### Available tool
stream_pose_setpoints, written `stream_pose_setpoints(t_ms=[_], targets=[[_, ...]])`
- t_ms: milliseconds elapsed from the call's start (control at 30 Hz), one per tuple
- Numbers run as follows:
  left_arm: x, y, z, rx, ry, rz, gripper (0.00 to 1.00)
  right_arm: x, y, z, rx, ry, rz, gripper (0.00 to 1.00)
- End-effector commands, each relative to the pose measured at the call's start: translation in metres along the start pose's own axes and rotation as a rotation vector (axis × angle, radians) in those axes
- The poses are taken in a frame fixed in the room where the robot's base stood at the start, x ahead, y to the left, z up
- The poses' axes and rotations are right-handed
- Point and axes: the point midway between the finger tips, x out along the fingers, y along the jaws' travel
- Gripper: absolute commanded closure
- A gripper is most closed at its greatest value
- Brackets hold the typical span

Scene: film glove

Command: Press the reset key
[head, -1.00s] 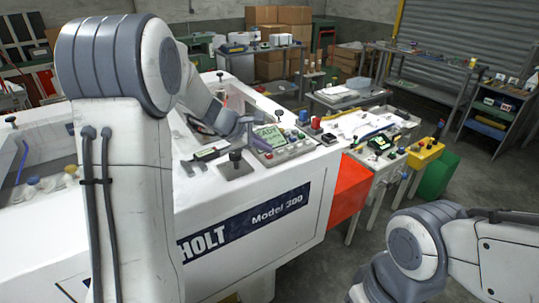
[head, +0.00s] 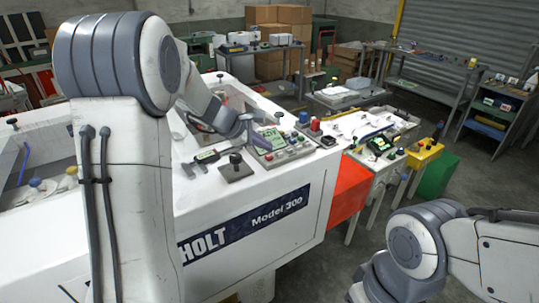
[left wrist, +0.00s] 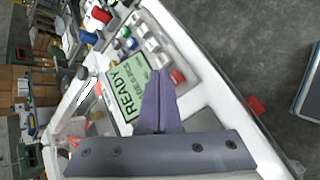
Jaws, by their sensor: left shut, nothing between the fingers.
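The control panel (head: 288,154) sits on the white machine's top, with a green display and rows of small keys. In the left wrist view the display (left wrist: 127,85) reads READY, with a smaller line I cannot read surely. Pale keys (left wrist: 152,45) run beside it, and a red key (left wrist: 177,77) is at the row's near end. I see no label telling which is the reset key. My left gripper (head: 262,139) is shut and empty over the panel; its purple fingertips (left wrist: 160,73) appear close beside the red key. I cannot tell whether they touch it. My right gripper is out of view.
A black-knobbed lever on a grey plate (head: 236,168) stands left of the panel. Blue and red knobs (head: 315,125) stand behind it to the right. A yellow box (head: 425,158) and a work table are farther right.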

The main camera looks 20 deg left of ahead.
Motion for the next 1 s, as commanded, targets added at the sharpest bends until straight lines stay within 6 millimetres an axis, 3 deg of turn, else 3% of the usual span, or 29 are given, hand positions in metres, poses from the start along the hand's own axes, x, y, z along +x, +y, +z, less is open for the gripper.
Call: stream_pose_setpoints(t_ms=[267,700,1000], targets=[[-0.005,0.004,0.004,0.0,0.0,0.001,1.0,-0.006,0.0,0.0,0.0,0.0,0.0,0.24],[-0.035,0.025,0.025,0.0,0.0,0.0,1.0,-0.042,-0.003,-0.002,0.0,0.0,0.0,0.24],[-0.035,0.025,0.025,0.0,0.0,0.0,1.0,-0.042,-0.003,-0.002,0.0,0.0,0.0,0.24]])
